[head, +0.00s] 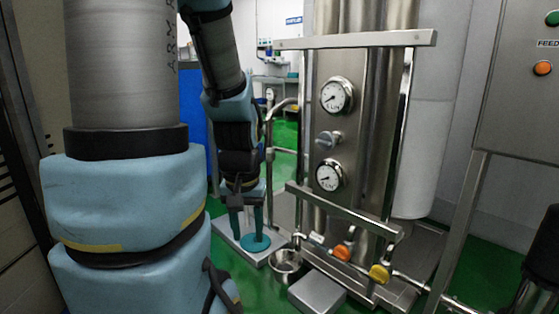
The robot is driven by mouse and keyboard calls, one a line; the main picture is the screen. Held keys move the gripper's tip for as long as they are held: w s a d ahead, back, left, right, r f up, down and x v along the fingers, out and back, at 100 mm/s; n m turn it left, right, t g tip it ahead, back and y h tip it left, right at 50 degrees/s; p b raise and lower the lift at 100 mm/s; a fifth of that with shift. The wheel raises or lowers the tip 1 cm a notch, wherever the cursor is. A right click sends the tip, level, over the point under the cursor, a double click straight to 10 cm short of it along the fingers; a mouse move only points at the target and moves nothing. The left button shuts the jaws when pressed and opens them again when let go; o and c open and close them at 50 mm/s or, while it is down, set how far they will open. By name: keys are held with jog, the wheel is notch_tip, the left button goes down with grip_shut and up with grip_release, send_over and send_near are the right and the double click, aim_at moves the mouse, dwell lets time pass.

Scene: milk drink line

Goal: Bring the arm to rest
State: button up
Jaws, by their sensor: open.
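My gripper (245,222) is in the head view, left of the middle, pointing down. Its two teal fingers are apart and nothing shows between them. The fingers hang over or just in front of a grey metal plate with a round teal disc (256,243) near the fingertips. I cannot tell whether the fingertips touch the disc. My arm's blue-padded links fill the left of the view and hide much of what is behind them.
A steel column with two dials (337,96) and a pipe frame stands right of my gripper. A metal bowl (285,262), a grey block (317,291), an orange valve (342,253) and a yellow valve (379,273) are near its base. A control panel (520,80) is at the right.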

notch_tip(320, 180, up, 14)
jog(key=p, duration=1.2)
jog(key=shift+r, duration=0.2)
jog(key=shift+d, duration=0.1)
